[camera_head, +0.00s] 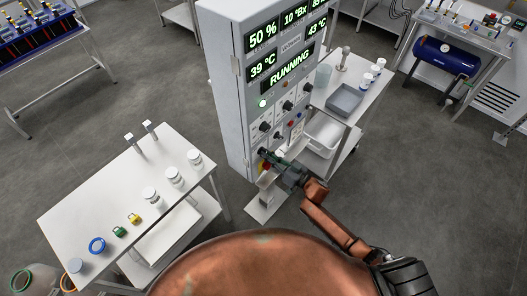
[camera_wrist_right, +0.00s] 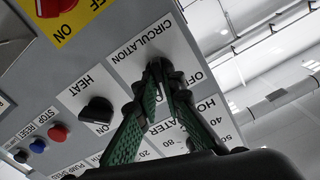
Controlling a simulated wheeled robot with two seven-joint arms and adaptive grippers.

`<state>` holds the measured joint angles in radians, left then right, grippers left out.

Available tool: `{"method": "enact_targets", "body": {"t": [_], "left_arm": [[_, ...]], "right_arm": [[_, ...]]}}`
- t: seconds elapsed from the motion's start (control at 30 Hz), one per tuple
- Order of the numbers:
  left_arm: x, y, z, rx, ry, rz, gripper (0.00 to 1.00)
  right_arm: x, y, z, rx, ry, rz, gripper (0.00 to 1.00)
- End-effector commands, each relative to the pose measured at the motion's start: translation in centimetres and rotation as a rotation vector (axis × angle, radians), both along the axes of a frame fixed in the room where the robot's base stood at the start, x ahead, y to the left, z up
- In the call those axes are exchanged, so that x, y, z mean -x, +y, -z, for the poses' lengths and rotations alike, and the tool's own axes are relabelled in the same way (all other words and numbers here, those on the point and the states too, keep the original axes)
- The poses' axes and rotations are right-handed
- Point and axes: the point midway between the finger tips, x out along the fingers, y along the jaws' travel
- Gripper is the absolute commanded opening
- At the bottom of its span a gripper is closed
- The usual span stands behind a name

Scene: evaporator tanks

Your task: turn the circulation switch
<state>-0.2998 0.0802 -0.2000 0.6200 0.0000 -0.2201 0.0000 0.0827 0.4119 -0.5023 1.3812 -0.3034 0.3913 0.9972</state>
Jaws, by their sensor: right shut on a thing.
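The circulation switch sits on the grey control cabinet (camera_head: 226,90), under its printed CIRCULATION label (camera_wrist_right: 126,46) in the right wrist view. My right gripper (camera_wrist_right: 164,70) has its green fingers closed together on the switch, and they hide most of it. In the head view the right gripper (camera_head: 268,156) reaches the lower front of the cabinet, and the switch there is hidden behind it. The fingertips lie against the panel. My left gripper is in neither view.
Beside the gripper are the black HEAT knob (camera_wrist_right: 98,110) and a red knob (camera_wrist_right: 56,7) on a yellow plate. The display (camera_head: 287,67) reads RUNNING. A white table (camera_head: 115,190) with jars stands left; a cart with a grey tray (camera_head: 345,100) stands right.

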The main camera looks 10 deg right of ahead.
Motion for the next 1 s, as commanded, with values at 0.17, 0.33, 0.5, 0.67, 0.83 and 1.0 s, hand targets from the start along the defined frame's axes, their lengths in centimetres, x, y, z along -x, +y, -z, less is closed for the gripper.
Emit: {"method": "enact_targets", "body": {"t": [0.17,0.33,0.5,0.67,0.83,1.0], "left_arm": [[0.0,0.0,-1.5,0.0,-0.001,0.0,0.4],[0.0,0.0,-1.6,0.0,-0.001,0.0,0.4],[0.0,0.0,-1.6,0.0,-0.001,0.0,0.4],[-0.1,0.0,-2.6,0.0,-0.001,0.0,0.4],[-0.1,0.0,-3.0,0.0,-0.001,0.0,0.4],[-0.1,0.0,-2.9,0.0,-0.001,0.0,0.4]], "right_arm": [[-0.1,-0.1,-0.3,-0.094,0.076,0.001,0.0],[-0.1,-0.1,-0.1,-0.129,0.101,0.002,0.0],[-0.1,-0.1,-0.1,-0.129,0.1,0.002,0.0],[-0.1,-0.1,-0.4,-0.196,0.155,0.0,0.0],[-0.1,-0.1,-0.2,-0.268,0.209,0.001,0.0],[-0.1,-0.1,-0.1,-0.269,0.211,0.002,0.0]]}}
